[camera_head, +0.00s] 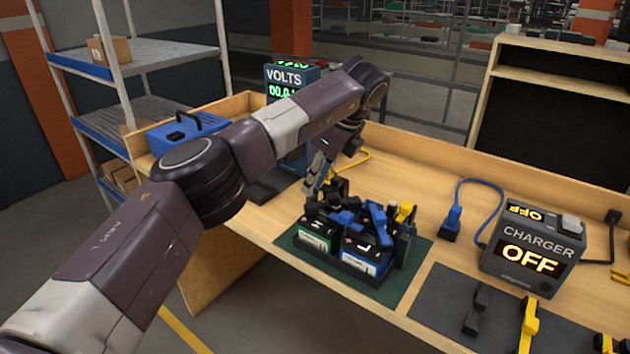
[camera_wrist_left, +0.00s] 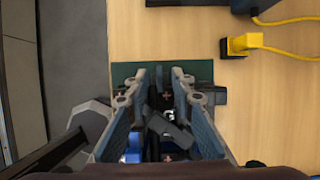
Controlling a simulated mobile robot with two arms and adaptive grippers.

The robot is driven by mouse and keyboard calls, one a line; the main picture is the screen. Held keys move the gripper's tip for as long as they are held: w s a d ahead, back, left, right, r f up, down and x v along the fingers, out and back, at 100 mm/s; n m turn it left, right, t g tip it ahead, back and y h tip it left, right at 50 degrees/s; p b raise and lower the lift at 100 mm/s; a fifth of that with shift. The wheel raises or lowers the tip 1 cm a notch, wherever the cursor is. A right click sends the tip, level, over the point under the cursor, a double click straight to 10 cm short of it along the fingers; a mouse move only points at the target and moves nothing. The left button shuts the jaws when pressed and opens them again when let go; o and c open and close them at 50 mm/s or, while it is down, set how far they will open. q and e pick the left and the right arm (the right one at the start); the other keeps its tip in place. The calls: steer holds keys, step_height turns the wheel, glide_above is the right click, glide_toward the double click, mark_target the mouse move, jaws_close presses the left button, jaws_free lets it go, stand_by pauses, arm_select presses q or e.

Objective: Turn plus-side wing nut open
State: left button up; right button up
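Two small batteries sit side by side in a black tray on a green mat (camera_head: 290,243): one with a green-and-white label (camera_head: 313,240), one with a blue-and-white label (camera_head: 361,256). Blue and black clamps or levers crowd their tops; one piece is yellow. My left gripper (camera_head: 318,185) points down at their back left. In the left wrist view my left gripper (camera_wrist_left: 163,78) has its fingers apart over the batteries. Red plus marks and a dark grey winged piece (camera_wrist_left: 172,130), perhaps the wing nut, show between the fingers. I cannot see it being gripped. My right gripper is out of view.
A charger reading OFF (camera_head: 530,255) stands right, with a blue plug (camera_head: 451,222) beside it. A dark mat with black and yellow tools (camera_head: 528,325) lies at front right. A VOLTS meter (camera_head: 284,80) and blue toolbox (camera_head: 180,132) stand behind my left arm.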

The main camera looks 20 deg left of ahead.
arm_select(q)
steer(key=v, duration=1.2)
